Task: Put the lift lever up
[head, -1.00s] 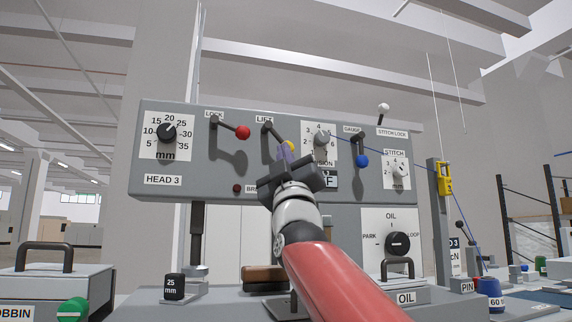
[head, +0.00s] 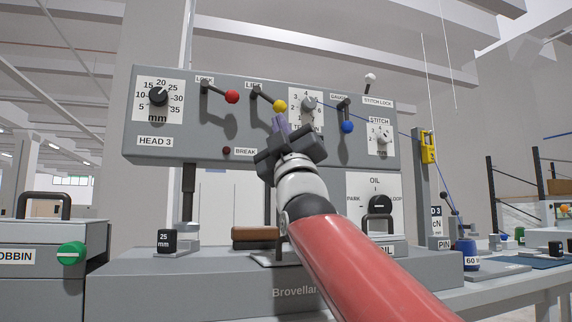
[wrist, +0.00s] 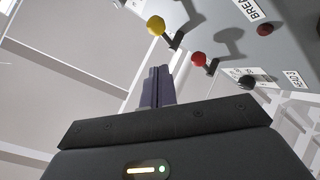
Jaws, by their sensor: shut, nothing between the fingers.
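The lift lever has a dark arm and a yellow ball knob (head: 280,106), under the partly hidden "LIFT" label on the grey head panel (head: 215,140). Its arm slopes down to the right from its pivot. In the wrist view the yellow knob (wrist: 156,25) is beyond the fingertips, up and slightly left, apart from them. My gripper (head: 279,122) is shut and empty, with its purple-grey fingertips just below the knob in the head view. The gripper also shows in the wrist view (wrist: 157,72). From the head view I cannot tell whether the fingertips touch the knob.
The red-knobbed lock lever (head: 232,97) is to the left, and the tension dial (head: 308,104) is close on the right. The blue-knobbed gauge lever (head: 347,127) and stitch dial (head: 383,134) are farther right. A blue thread crosses the panel's right part.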

